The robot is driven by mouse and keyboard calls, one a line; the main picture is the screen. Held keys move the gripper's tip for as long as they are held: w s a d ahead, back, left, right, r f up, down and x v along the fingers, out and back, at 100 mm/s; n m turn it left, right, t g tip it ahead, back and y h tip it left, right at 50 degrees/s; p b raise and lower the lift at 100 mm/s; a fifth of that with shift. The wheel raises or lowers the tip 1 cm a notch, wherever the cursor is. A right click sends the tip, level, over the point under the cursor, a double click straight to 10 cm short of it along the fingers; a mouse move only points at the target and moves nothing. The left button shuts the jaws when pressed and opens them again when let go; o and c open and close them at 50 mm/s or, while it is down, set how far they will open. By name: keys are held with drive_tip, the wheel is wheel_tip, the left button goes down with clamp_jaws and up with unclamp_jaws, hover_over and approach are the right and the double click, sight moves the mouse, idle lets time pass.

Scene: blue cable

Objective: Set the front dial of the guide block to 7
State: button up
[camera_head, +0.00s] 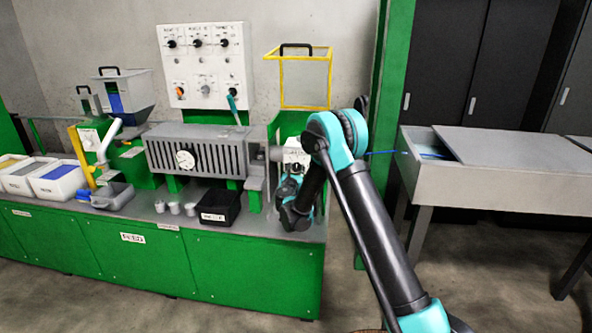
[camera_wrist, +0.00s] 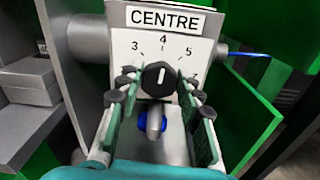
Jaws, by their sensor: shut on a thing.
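The guide block (camera_wrist: 118,50) fills the upper middle of the wrist view, with a plate reading CENTRE above its dial face. The front dial (camera_wrist: 160,78) is a round black knob with a white mark pointing up at 4. The 3 shows on the left and the 5 on the right; my fingers cover the lower scale. My gripper (camera_wrist: 159,84) is shut on the knob, one finger on each side. In the head view the white guide block (camera_head: 292,151) stands at the bench's right end, with my gripper largely hidden by my arm.
A blue cable (camera_wrist: 246,54) runs out to the block's right. A grey ribbed machine (camera_head: 205,150) with its own white dial is left of the block. A black bin (camera_head: 220,207) and small cups stand on the bench front. A grey trough (camera_head: 485,160) stands right.

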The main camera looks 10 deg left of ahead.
drive_tip(key=m, duration=0.4)
drive_tip(key=shift+d+f+m, duration=0.1)
drive_tip(key=shift+m, duration=3.05)
drive_tip(key=shift+d+f+m, duration=0.1)
drive_tip(key=shift+m, duration=3.05)
drive_tip(key=o, duration=1.2)
drive_tip(key=shift+c, duration=0.2)
